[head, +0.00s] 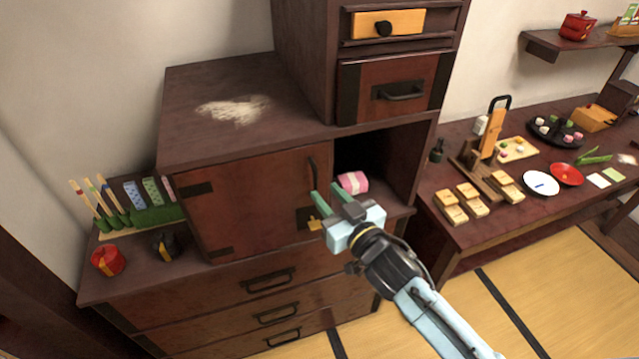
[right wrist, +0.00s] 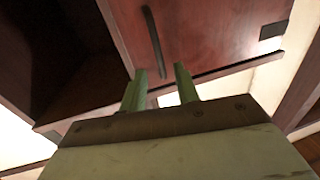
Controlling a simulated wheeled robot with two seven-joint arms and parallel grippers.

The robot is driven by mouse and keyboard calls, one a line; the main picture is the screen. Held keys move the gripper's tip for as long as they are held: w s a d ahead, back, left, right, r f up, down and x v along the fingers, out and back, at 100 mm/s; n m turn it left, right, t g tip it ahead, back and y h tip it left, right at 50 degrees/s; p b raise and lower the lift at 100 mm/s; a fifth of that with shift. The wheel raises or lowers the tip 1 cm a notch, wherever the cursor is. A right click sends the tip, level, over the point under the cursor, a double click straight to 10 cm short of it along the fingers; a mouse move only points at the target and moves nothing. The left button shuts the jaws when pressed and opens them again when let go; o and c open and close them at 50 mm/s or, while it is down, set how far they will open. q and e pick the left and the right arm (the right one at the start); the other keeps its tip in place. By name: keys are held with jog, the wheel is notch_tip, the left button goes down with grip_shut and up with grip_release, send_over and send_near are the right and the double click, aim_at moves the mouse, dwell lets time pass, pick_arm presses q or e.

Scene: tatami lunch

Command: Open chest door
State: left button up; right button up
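The chest (head: 185,120) of dark wood stands against the wall. Its red-brown door (head: 250,200) covers the left compartment, looks shut, and has dark metal fittings at its left edge. The upright black door handle (head: 313,172) is near the door's right edge; it also shows in the right wrist view (right wrist: 152,38). My right gripper (head: 324,200) is in front of the handle's lower end, its green fingers apart. In the right wrist view the handle's lower end shows between the fingertips (right wrist: 160,76); I cannot tell whether they touch it. My left gripper is out of view.
The open compartment right of the door holds a pink box (head: 352,183). Below are drawers (head: 270,282). Left of the door stand a green rack (head: 155,215) and a red pot (head: 107,260). A low table (head: 470,228) with dishes is at right.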

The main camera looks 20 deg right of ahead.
aim_at(317, 183)
jog(key=shift+x, duration=2)
grip_shut()
